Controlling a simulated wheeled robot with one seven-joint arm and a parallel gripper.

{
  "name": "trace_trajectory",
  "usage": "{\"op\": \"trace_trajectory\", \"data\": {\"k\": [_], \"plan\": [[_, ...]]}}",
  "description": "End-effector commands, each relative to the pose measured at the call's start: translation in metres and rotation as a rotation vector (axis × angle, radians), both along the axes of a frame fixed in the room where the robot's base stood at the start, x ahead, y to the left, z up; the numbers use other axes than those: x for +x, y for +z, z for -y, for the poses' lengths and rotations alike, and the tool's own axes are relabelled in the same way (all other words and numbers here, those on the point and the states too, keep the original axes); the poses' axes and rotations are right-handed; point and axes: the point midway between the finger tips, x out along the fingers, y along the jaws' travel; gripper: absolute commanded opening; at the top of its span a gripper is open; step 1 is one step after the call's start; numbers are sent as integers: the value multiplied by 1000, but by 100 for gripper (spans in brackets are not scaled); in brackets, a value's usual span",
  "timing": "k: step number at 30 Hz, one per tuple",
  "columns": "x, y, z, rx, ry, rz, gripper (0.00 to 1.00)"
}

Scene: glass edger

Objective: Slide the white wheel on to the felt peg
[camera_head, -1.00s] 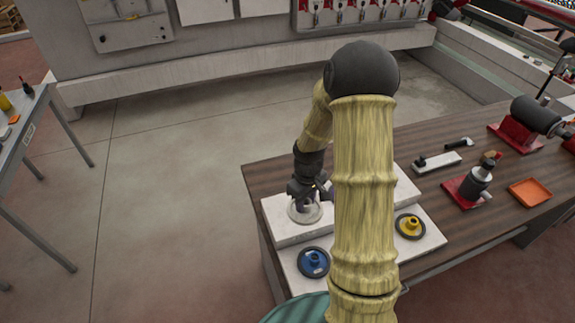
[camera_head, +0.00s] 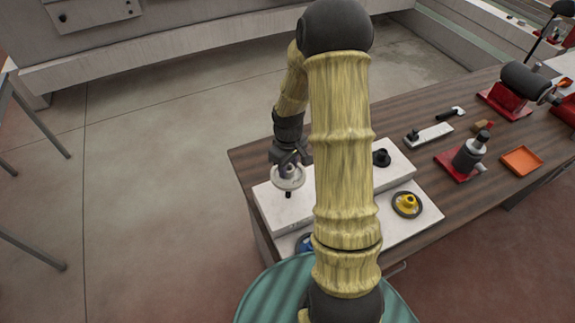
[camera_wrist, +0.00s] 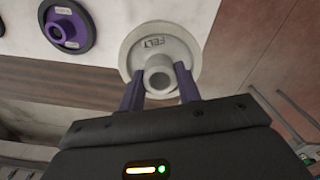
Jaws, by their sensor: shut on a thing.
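The white wheel (camera_head: 289,180) is in my gripper (camera_head: 287,163), just above the left end of the raised white block (camera_head: 275,215). In the wrist view, the white wheel (camera_wrist: 143,52) faces the camera, marked FELT. Its hub is between the two purple fingertips of my gripper (camera_wrist: 160,85), which is shut on it. A short dark peg (camera_head: 288,195) shows just below the wheel, apart from it as far as I can see. A black peg with a round base (camera_head: 381,157) stands at the block's right end. I cannot read which peg is the felt one.
A yellow wheel (camera_head: 407,204) and a partly hidden blue wheel (camera_head: 303,243) lie on the lower white board. A purple wheel (camera_wrist: 69,27) shows in the wrist view. My arm hides the block's middle. A red-based device (camera_head: 468,157) and orange tray (camera_head: 521,161) stand right.

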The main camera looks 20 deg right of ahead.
Motion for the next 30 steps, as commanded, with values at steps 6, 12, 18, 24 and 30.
{"op": "trace_trajectory", "data": {"k": [6, 12, 18, 24, 30], "plan": [[0, -11, 0, 0, 3, 0, 0], [0, -27, 0, 0, 4, 1, 0], [0, -43, 0, 1, 4, 0, 0], [0, -56, 0, 1, 4, 0, 0], [0, -60, -1, 0, 6, 1, 0]]}}
